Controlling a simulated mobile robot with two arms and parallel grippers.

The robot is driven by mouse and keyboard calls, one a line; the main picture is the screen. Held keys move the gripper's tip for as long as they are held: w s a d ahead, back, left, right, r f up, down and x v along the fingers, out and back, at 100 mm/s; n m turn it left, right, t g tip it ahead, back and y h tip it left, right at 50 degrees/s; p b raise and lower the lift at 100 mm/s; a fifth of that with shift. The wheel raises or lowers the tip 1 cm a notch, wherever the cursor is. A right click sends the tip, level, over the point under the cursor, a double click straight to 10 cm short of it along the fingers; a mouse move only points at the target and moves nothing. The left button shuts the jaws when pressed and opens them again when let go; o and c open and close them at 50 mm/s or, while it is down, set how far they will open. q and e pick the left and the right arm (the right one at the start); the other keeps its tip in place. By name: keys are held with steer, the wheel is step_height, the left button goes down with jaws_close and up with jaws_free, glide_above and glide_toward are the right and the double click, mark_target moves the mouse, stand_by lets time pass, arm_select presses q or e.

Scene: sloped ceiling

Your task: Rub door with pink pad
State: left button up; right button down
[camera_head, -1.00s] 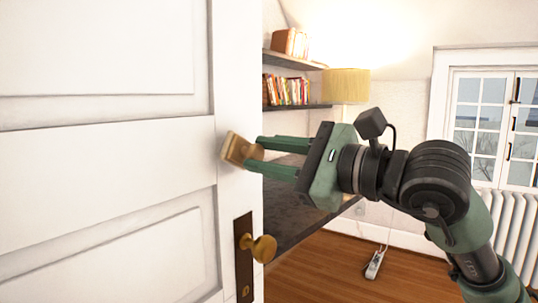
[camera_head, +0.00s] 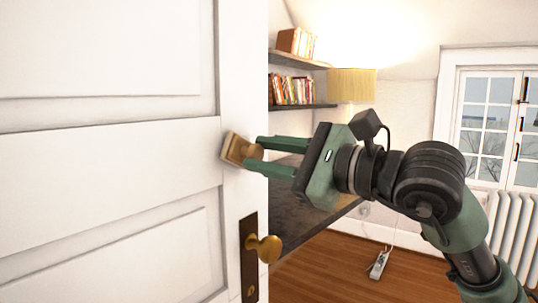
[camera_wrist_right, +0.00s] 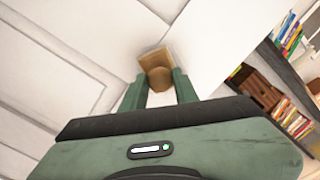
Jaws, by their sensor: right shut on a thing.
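The white panelled door (camera_head: 110,155) fills the left side of the head view. A small tan-brown pad (camera_head: 235,148) with a rounded grip is against the door near its right edge, above the knob; it looks tan rather than pink. My right gripper (camera_head: 253,153) is shut on the pad's grip. In the right wrist view the pad (camera_wrist_right: 154,57) lies flat or nearly flat on the door (camera_wrist_right: 100,40), with the fingers on either side of its grip; exact contact is hard to tell. My left gripper is not in view.
A brass doorknob (camera_head: 268,248) on a dark plate sticks out below the pad. Behind the door's edge are a dark tabletop (camera_head: 300,205), shelves with books (camera_head: 292,90), a lamp (camera_head: 351,85), a power strip (camera_head: 379,265) on the floor and a radiator (camera_head: 512,225).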

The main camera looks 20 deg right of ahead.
steer(key=shift+w+a, duration=0.15)
steer(key=shift+w, duration=0.15)
steer(key=shift+w+d, duration=0.35)
steer(key=shift+d, duration=0.15)
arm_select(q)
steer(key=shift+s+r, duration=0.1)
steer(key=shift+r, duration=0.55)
arm_select(e)
steer(key=shift+w+d, duration=0.8)
steer(key=shift+d, duration=0.25)
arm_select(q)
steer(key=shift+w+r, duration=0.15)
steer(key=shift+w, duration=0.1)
arm_select(e)
steer(key=shift+s+a, duration=0.6)
steer(key=shift+a, duration=0.25)
steer(key=shift+s+a, duration=0.55)
steer(key=shift+a, duration=0.25)
arm_select(q)
steer(key=shift+b, duration=0.35)
